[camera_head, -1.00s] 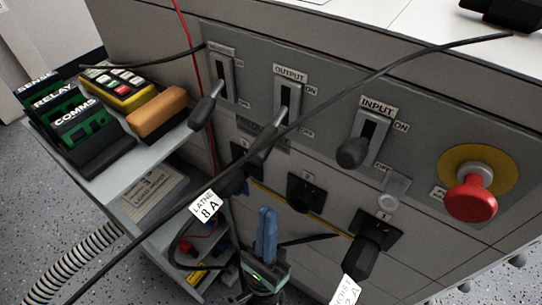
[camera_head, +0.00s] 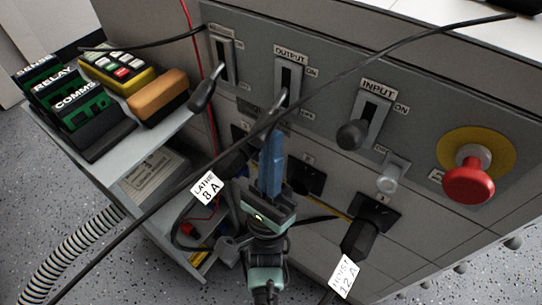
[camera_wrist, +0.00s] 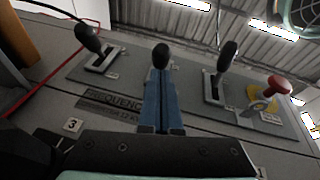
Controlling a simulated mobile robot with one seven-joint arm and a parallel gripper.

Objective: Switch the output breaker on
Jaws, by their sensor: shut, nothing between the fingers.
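The output breaker (camera_head: 289,80) is a vertical slot labelled OUTPUT on the grey panel. Its dark lever points down from the slot toward the OFF end; its knob is largely hidden in the head view behind a black cable and my fingers. My gripper (camera_head: 272,137) is upright just below the lever, its blue fingers shut and empty. In the wrist view the output knob (camera_wrist: 161,57) appears just beyond the fingertips (camera_wrist: 160,80), in line with them. I cannot tell whether they touch.
The left breaker lever (camera_head: 203,96) and the input breaker lever (camera_head: 352,133) flank it, both down. A black cable (camera_head: 385,63) crosses before the panel. A red emergency button (camera_head: 469,182) is at right. A shelf at left holds modules and an orange block (camera_head: 158,96).

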